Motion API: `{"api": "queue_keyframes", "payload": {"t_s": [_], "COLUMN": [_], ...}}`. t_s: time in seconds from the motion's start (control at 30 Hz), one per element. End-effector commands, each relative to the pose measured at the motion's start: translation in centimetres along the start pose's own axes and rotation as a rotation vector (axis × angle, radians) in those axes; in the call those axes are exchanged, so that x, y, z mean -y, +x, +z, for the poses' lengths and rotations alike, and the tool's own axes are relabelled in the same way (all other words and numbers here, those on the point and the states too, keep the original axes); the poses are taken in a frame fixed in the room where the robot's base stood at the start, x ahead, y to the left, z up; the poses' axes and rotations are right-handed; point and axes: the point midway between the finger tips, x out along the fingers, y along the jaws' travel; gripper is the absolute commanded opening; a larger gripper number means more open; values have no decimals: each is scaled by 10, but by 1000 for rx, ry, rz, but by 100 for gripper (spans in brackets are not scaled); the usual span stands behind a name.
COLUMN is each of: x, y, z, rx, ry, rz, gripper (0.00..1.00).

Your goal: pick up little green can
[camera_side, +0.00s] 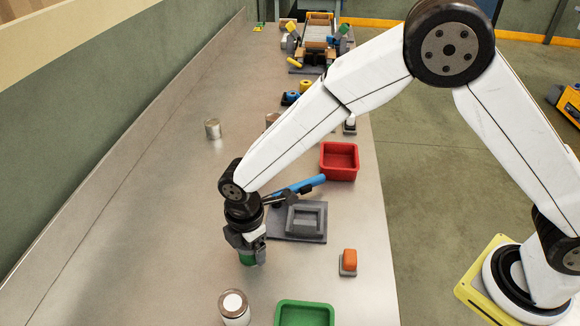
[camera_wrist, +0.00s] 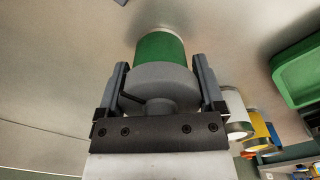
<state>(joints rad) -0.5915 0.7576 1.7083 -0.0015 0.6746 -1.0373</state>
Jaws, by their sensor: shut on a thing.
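The little green can (camera_side: 247,258) is at the tip of my gripper (camera_side: 250,248), over the metal table in the side view. It also shows in the wrist view (camera_wrist: 160,47), upright between the two fingers of my gripper (camera_wrist: 160,75). The fingers are shut on it, one on each side. Its green side and pale far rim show. The rest of the can is hidden behind my gripper. I cannot tell whether the can touches the table.
A white-topped can (camera_side: 234,308) and a green bin (camera_side: 304,314) stand at the front. A grey fixture (camera_side: 304,221), an orange block (camera_side: 349,260), a blue bar (camera_side: 299,186) and a red bin (camera_side: 340,161) lie to the right. A silver can (camera_side: 213,129) stands farther back. The table's left is clear.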

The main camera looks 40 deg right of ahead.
Motion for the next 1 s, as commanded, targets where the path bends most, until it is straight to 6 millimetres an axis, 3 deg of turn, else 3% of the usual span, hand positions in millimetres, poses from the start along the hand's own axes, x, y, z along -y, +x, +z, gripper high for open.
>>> {"api": "queue_keyframes", "payload": {"t_s": [0.33, 0.57, 1.0], "x": [-1, 0, 36], "y": [-8, -31, -80], "z": [0, 0, 16], "rx": [-2, -2, -2], "ry": [0, 0, -1], "rz": [2, 2, 2], "gripper": [19, 19, 19]}}
